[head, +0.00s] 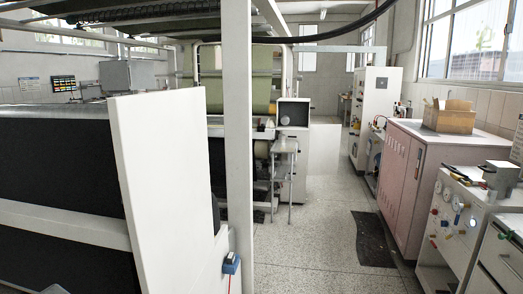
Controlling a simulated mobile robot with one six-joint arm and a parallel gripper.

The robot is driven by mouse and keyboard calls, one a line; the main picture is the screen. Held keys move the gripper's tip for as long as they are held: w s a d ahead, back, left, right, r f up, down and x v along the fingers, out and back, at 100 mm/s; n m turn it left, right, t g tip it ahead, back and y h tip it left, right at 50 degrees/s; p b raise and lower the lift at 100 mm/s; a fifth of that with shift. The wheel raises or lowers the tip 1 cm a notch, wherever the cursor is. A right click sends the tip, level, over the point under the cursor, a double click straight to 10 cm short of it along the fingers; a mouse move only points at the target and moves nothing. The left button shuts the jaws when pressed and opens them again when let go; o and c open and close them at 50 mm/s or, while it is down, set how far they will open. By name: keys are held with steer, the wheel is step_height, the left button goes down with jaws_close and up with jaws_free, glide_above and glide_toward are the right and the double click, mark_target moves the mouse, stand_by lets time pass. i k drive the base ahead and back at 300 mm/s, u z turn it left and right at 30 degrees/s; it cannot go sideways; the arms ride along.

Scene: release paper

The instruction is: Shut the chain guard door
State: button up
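My gripper is not in view. A tall white panel (165,185) stands upright at the left front, at the end of a machine with dark sides (60,155). I cannot tell whether this panel is the chain guard door, and no hinge or handle shows on it. No other part can be clearly made out as that door.
A white post (238,120) rises just right of the panel. A small blue box (231,263) sits low beside it. Rollers and a small side table (285,146) stand beyond. A pink cabinet (398,185) and gauge panel (447,215) line the right. The aisle floor (315,215) is open, with a dark mat (373,240).

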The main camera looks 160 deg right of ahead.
mark_target(325, 139)
steer(key=u, duration=0.45)
steer(key=k, duration=0.15)
steer(key=z, duration=3.05)
steer(key=i, duration=1.85)
